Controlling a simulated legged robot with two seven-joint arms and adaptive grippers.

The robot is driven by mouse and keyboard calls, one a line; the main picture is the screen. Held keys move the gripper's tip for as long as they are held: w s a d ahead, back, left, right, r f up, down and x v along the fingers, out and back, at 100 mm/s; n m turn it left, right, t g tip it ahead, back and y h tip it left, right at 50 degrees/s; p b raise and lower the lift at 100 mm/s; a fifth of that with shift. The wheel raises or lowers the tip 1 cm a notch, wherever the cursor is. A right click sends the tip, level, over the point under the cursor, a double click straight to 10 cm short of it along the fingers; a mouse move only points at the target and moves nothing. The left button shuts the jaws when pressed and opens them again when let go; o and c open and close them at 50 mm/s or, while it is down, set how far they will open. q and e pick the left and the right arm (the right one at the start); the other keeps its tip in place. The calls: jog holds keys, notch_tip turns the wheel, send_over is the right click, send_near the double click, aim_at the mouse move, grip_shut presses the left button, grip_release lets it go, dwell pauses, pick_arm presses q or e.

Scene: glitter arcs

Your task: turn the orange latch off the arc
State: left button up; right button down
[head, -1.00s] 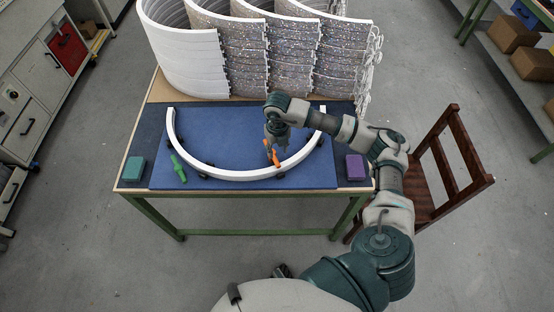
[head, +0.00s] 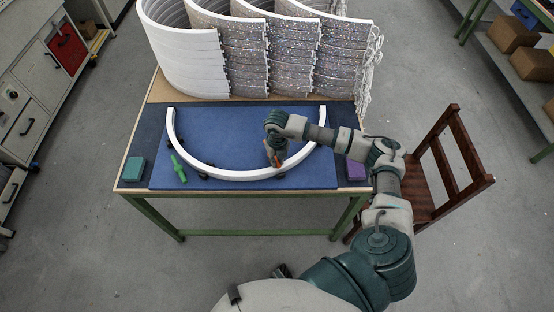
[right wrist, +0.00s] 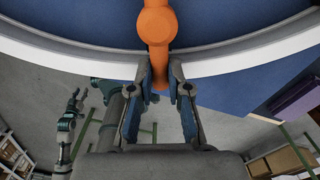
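The white arc (head: 195,165) lies on the blue mat (head: 225,130), its curve bulging toward me. The orange latch (right wrist: 157,28) sits at the arc's near side, right of the middle. In the head view my right gripper covers most of it, and only a bit of orange shows. My right gripper (right wrist: 161,65) has come down over the latch. In the right wrist view its two fingers stand close on either side of the latch's narrow end and appear closed on it.
A green latch (head: 178,169) sits at the arc's left. A teal block (head: 134,169) and a purple block (head: 356,168) lie at the table's sides. Tall glittery arc stacks (head: 270,55) fill the back. A wooden chair (head: 445,165) stands at the right.

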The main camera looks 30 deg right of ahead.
jog(key=shift+d, duration=0.15)
jog(key=shift+d+n+b, duration=0.35)
jog(key=shift+n+b, duration=0.15)
jog(key=shift+n, duration=0.5)
jog(key=d+n+b, duration=0.1)
jog(key=n, duration=0.2)
jog(key=w+d+n+b, duration=0.1)
jog(key=n, duration=0.2)
jog(key=d+n+b, duration=0.1)
jog(key=n+b, duration=0.1)
jog(key=n, duration=0.1)
jog(key=shift+w+d, duration=0.2)
jog(key=shift+w, duration=0.15)
pick_arm(q)
jog(key=w+d+r, duration=0.1)
jog(key=w+r, duration=0.8)
jog(key=r, duration=0.1)
jog(key=shift+w+d+r+t+b, duration=0.15)
jog(key=shift+d+t+b, duration=0.05)
jog(key=shift+t+b, duration=0.1)
pick_arm(e)
jog(key=shift+w+d+r+n, duration=0.1)
jog(key=shift+w+n, duration=0.1)
jog(key=shift+n, duration=0.45)
jog(key=shift+w+d+n, duration=0.1)
jog(key=shift+w+n, duration=0.05)
jog(key=shift+n, duration=0.5)
